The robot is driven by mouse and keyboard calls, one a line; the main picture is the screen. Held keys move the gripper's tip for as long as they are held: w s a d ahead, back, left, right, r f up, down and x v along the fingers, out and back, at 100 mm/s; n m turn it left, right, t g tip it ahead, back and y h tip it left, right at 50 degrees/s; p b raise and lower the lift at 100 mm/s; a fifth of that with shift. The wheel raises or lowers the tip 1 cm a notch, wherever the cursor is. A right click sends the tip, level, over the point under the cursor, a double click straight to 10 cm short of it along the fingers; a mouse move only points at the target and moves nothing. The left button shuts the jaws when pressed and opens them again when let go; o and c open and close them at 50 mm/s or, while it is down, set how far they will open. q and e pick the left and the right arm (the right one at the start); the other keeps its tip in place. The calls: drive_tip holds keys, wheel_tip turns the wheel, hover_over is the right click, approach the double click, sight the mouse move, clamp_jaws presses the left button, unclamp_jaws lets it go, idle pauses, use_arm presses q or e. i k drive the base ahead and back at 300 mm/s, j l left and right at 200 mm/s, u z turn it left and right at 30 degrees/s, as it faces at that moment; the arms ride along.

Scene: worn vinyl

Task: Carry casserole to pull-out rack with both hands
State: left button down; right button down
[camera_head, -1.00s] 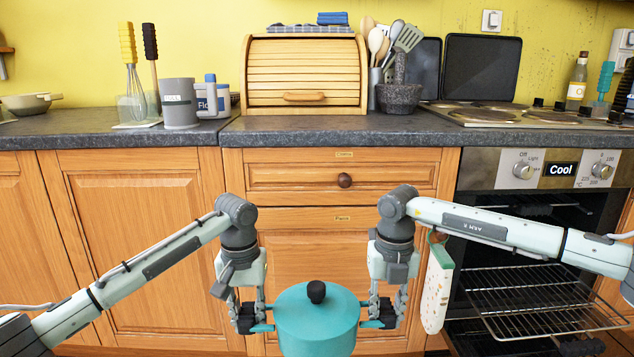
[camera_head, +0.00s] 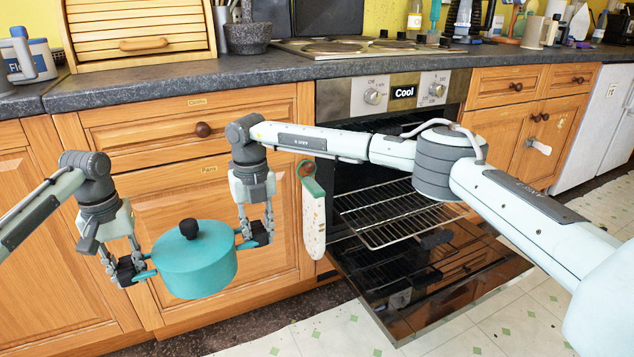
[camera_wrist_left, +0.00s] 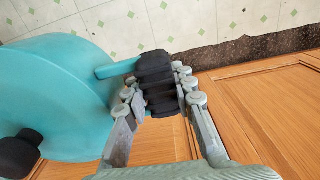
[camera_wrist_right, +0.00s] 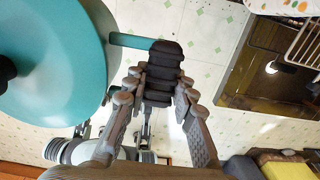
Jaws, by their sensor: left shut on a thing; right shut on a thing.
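The teal casserole (camera_head: 195,262) with a dark lid knob hangs level in the air in front of the drawer cupboard. My left gripper (camera_head: 132,270) is shut on its left handle (camera_wrist_left: 118,68). My right gripper (camera_head: 252,236) is shut on its right handle (camera_wrist_right: 130,41). The casserole body also shows in both wrist views, at the left. The pull-out rack (camera_head: 395,212) is a wire shelf sticking out of the oven, to the right of the casserole. The rack looks empty.
The oven door (camera_head: 430,290) is folded down below the rack. An oven mitt (camera_head: 312,215) hangs between my right gripper and the rack. The counter (camera_head: 270,68) runs behind. Tiled floor (camera_head: 330,330) is clear in front.

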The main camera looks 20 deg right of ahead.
sight(402, 208)
drive_tip(key=l, duration=2.85)
drive_tip(key=i+l, duration=0.15)
drive_tip(key=l, duration=0.3)
drive_tip(key=i, duration=0.4)
